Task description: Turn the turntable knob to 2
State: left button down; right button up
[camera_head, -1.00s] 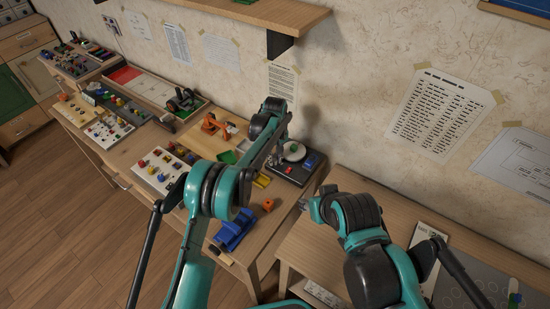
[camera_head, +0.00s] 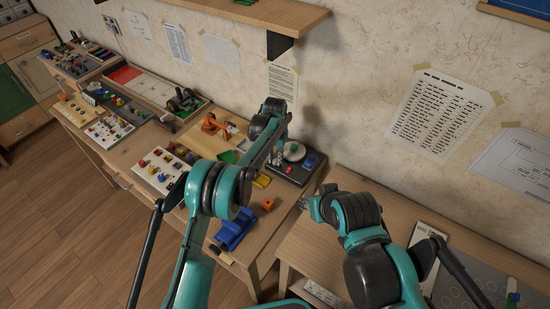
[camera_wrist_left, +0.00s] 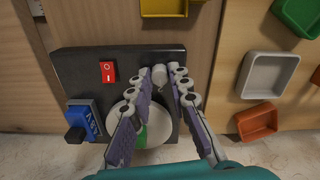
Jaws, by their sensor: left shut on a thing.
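The turntable (camera_head: 311,172) is a black box with a white round platter (camera_head: 294,151); it also shows in the left wrist view (camera_wrist_left: 80,62). A small grey knob (camera_wrist_left: 158,82) stands near its edge. My left gripper (camera_wrist_left: 160,74) reaches over the platter, with its two fingertips on either side of the knob, and is shut on it. The fingers cover part of the platter. I cannot read any number marks by the knob. In the head view my left gripper (camera_head: 277,158) is small and partly hidden by my arm. My right gripper (camera_head: 304,203) barely shows beyond its arm.
A red switch (camera_wrist_left: 108,72) and a blue slider block (camera_wrist_left: 85,122) sit on the turntable box beside the fingers. A blue toy truck (camera_head: 233,231) and an orange block (camera_head: 268,204) lie on the table in front. The wall is close behind.

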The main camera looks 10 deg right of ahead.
aim_at(275, 160)
pick_arm(q)
jog(key=shift+m, duration=0.4)
jog(key=c, duration=1.7)
grip_release()
jog(key=shift+r, duration=0.15)
notch_tip(275, 160, up, 12)
